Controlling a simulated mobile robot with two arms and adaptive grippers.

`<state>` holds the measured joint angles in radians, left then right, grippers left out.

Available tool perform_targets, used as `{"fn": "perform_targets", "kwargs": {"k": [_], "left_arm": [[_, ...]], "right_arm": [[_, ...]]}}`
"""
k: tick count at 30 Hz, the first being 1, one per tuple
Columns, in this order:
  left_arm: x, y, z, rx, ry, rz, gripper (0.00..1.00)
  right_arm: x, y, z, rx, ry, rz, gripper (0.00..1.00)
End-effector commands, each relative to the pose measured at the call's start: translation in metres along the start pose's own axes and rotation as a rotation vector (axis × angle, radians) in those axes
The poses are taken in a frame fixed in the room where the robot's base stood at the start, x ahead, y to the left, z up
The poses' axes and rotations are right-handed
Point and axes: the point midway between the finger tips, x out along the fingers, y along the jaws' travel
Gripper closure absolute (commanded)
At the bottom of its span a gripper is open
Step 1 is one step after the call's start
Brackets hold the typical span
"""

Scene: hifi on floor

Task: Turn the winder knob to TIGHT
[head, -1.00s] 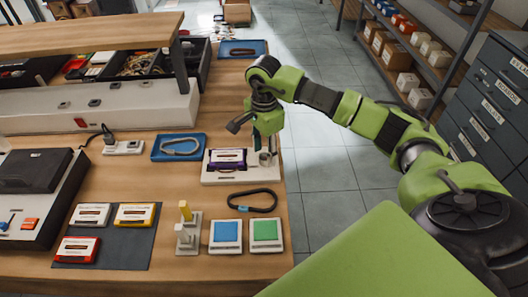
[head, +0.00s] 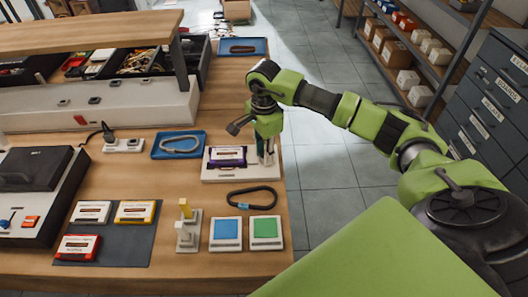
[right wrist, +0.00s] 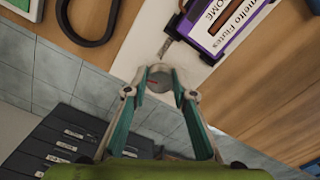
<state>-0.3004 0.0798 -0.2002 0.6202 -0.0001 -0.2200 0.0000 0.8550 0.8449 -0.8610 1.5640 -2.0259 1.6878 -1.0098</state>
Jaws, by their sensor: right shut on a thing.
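The winder is a pale board (head: 220,174) near the right edge of the table, with a purple cassette (head: 228,156) on it. In the right wrist view the cassette (right wrist: 222,22) has a white label, and a thin metal shaft lies between it and the knob. The round grey winder knob (right wrist: 159,80) carries a small red mark. My right gripper (right wrist: 160,76) is shut on the knob, its fingertips on either side. In the head view my right gripper (head: 266,158) hides the knob. I cannot read any TIGHT marking. My left gripper is out of view.
A dark looped belt (head: 253,198) lies in front of the winder. Blue (head: 226,230) and green (head: 265,229) square pads lie nearer. A blue tray (head: 179,145) with a grey loop is to the left. The table's right edge is close to my gripper.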

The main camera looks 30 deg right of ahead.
Motion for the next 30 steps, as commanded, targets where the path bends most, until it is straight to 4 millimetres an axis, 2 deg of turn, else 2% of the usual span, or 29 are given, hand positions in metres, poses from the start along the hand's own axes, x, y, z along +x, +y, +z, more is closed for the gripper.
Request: {"fn": "perform_targets", "kwargs": {"k": [8,30], "left_arm": [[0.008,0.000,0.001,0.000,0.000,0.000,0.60],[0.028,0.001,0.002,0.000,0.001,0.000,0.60]], "right_arm": [[0.001,-0.001,0.000,0.154,0.001,-0.001,0.97],[0.000,-0.002,-0.001,0.849,0.000,-0.001,0.97]]}}
